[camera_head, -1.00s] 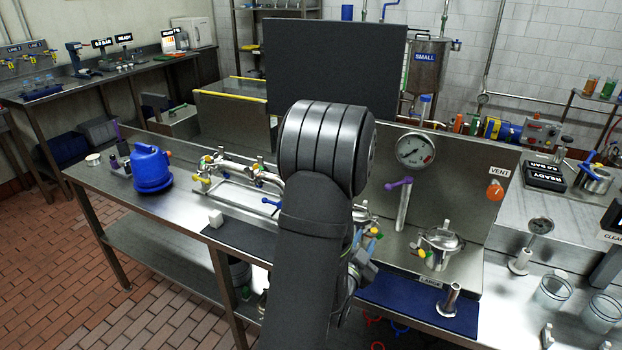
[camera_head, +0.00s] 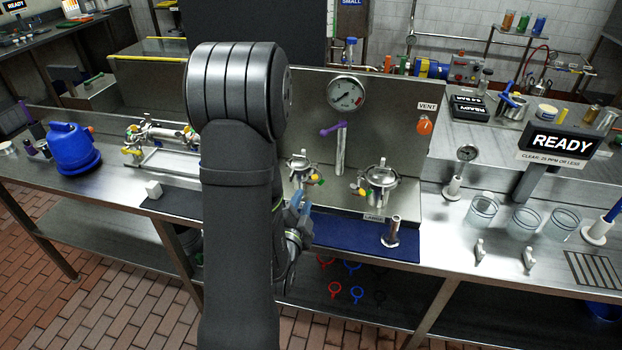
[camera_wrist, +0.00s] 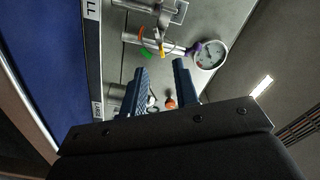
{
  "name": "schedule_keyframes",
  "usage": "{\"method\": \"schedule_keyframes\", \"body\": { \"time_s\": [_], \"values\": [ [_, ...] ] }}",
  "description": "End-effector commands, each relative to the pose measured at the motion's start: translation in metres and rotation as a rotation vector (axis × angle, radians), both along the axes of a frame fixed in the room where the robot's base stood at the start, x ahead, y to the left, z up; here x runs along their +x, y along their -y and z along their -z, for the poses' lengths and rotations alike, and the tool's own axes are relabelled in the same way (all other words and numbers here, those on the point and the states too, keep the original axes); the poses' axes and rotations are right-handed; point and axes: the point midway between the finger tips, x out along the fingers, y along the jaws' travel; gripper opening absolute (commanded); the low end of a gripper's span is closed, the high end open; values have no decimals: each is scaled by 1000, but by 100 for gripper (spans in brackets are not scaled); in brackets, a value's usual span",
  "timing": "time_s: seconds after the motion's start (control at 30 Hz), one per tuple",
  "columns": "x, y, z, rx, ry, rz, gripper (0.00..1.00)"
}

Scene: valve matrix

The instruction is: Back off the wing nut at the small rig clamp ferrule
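The small rig (camera_head: 300,167) stands on the steel bench just right of my arm, a steel vessel with a clamped lid and yellow and green handles. In the wrist view, part of it shows at the top as steel pipework (camera_wrist: 140,40) near green, yellow and orange handles. I cannot make out the wing nut for certain. My gripper (camera_wrist: 160,76) has two blue fingers spread apart with nothing between them, short of the pipework. In the head view my gripper (camera_head: 297,213) is in front of the rig, partly hidden by my arm.
The large rig (camera_head: 381,186) stands to the right, with a steel post (camera_head: 391,232) in front. A purple-handled valve (camera_head: 340,130) and a gauge (camera_head: 346,94) are behind. A blue mat (camera_head: 350,238) lies along the bench front. Glass beakers (camera_head: 525,220) stand farther right.

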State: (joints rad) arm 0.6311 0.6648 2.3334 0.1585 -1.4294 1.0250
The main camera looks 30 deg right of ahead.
Motion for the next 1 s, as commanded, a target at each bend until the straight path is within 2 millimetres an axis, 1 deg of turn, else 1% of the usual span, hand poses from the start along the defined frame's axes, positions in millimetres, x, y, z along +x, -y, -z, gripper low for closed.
{"method": "schedule_keyframes", "body": {
  "time_s": [0.03,0.2,0.4,0.6,0.9,0.97,1.0],
  "values": [
    [8,9,-1,-2,2,2,28],
    [34,35,0,-1,1,1,28],
    [58,58,0,-1,1,0,28],
    [69,69,0,-1,-1,0,28],
    [70,70,0,-1,-1,0,28],
    [70,70,0,-1,-1,0,16],
    [70,70,0,-1,-1,0,8]
  ]
}}
